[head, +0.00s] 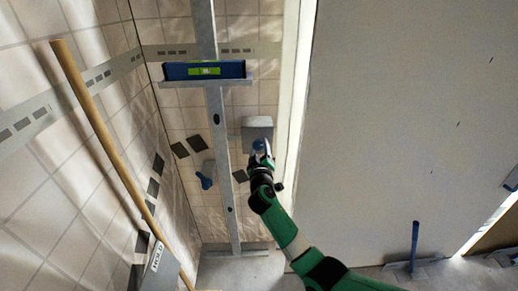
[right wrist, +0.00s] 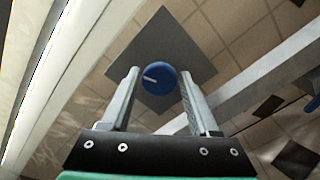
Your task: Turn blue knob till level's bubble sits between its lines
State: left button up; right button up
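The blue knob (head: 258,145) sits on a grey square plate (head: 257,122). In the right wrist view the knob (right wrist: 158,78) is round, with a white mark pointing left. My right gripper (head: 262,158) is at the knob in the head view. In the right wrist view its two fingers (right wrist: 160,75) are open on either side of the knob, with a visible gap at each side. The blue level (head: 177,71) with a green vial (head: 204,71) rests on a grey crossbar of the upright metal post. The bubble and lines are too small to make out. My left gripper is out of view.
The metal post (head: 222,130) stands just left of the knob. A pale upright edge (head: 288,90) and a large grey panel (head: 400,100) are to the right. A wooden pole (head: 105,135) leans at left. A blue-handled tool (head: 207,176) is near the post.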

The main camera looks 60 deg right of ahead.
jog(key=shift+o, duration=1.2)
jog(key=shift+a, duration=0.1)
jog(key=p+v, duration=0.4)
jog(key=v, duration=0.7)
jog(key=shift+s+a, duration=0.2)
